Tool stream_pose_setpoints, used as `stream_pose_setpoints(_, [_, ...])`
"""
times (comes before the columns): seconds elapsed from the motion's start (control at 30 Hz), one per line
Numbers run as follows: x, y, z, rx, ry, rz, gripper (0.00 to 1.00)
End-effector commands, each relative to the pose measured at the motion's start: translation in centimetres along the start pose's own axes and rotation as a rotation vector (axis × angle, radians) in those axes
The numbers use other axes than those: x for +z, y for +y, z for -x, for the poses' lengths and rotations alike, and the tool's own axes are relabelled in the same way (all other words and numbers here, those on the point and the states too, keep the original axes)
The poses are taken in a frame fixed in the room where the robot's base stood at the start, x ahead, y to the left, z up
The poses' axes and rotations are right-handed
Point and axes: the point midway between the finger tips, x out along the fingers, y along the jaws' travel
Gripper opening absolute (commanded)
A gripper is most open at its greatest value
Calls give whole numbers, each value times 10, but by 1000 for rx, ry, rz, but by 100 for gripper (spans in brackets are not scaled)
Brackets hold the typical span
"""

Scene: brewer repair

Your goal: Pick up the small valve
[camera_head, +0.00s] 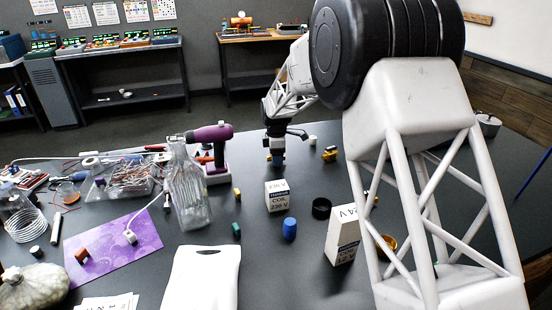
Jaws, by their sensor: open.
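A small yellow-brass piece with dark parts (330,154) lies on the dark table, right of my gripper. It looks like a small valve, but it is too small to be sure. My gripper (276,160) points down at the far middle of the table, close to the surface. It is open, though its fingers are tiny in this view. The brass piece is apart from my gripper.
Near my gripper stand a white coil box (277,196), a blue cylinder (290,229), a black ring (321,208) and a tilted white box (343,236). A glass bottle (187,190) and purple tool (210,133) stand left. My arm hides much of the right side.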

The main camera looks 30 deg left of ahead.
Motion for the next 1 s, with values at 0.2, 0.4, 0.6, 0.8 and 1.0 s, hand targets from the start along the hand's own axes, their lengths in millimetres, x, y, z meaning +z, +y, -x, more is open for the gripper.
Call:
stream_pose_setpoints(0.2, [0, 0, 0, 0, 0, 0, 66])
stream_pose_setpoints(0.4, [0, 0, 0, 0, 0, 0, 37])
stream_pose_setpoints(0.6, [0, 0, 0, 0, 0, 0, 8])
stream_pose_setpoints(0.8, [0, 0, 1, 0, 0, 0, 8])
stream_pose_setpoints(1.0, [0, 0, 5, 1, 0, 0, 8])
